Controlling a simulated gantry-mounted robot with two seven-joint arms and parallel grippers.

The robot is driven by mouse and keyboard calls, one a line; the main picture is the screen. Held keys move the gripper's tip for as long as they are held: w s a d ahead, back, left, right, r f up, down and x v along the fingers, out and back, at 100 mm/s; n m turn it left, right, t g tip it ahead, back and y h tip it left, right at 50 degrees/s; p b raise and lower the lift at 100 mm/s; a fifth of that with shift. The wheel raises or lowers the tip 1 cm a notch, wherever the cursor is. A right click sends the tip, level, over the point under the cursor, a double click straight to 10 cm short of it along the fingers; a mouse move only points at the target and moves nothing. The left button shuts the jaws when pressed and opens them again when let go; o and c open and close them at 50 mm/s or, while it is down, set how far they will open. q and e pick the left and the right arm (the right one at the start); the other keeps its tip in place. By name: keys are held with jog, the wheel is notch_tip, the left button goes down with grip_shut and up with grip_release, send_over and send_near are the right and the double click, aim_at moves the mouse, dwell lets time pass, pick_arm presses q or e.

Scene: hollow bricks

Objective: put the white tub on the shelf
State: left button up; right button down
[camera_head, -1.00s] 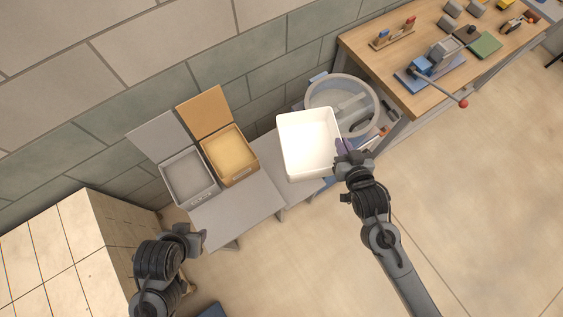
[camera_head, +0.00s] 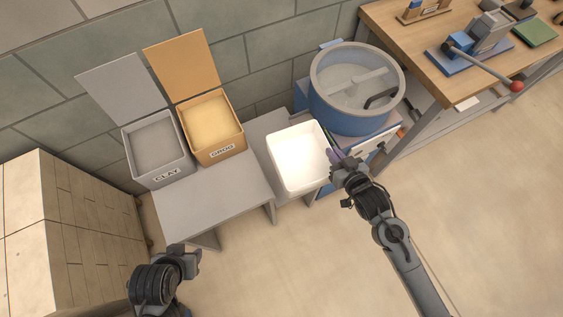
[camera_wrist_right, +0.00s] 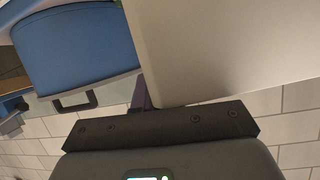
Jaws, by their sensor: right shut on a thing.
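The white tub (camera_head: 298,158) is open-topped and looks empty. My right gripper (camera_head: 338,163) is shut on its right side wall. In the right wrist view the tub's pale wall (camera_wrist_right: 230,50) fills the upper right, in front of the dark gripper. In the head view the tub covers part of a low grey shelf (camera_head: 256,135) beside the bins; I cannot tell whether it touches it. My left gripper (camera_head: 188,260) is at the lower left, away from the tub; its finger opening is unclear.
A grey clay bin (camera_head: 160,181) and an orange grog bin (camera_head: 221,155) stand with raised lids on a grey bench (camera_head: 215,195). A blue mixer (camera_head: 340,118) is right behind the tub. A wooden workbench (camera_head: 435,75) is upper right, pale stacked blocks (camera_head: 75,225) left. The front floor is clear.

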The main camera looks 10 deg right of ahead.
notch_tip(320, 180, down, 22)
jog(key=d+n+y+b, duration=0.1)
jog(key=b, duration=1.7)
jog(key=shift+w+a+r+b+x, duration=0.15)
jog(key=shift+r+b+x, duration=0.25)
jog(key=shift+b+x, duration=1.95)
jog(key=shift+w+a+r+b+x, duration=0.3)
jog(key=shift+b+x, duration=0.85)
jog(key=shift+x, duration=2.45)
jog(key=shift+d+r+b+x, duration=0.15)
jog(key=shift+r+b+x, duration=0.35)
jog(key=shift+b+x, duration=1.85)
jog(key=shift+w+a+f+p, duration=0.15)
jog(key=shift+w+p, duration=0.4)
jog(key=shift+p, duration=0.15)
jog(key=shift+f, duration=0.1)
jog(key=c, duration=1.3)
grip_release()
jog(key=shift+f, duration=0.1)
jog(key=shift+o, duration=0.3)
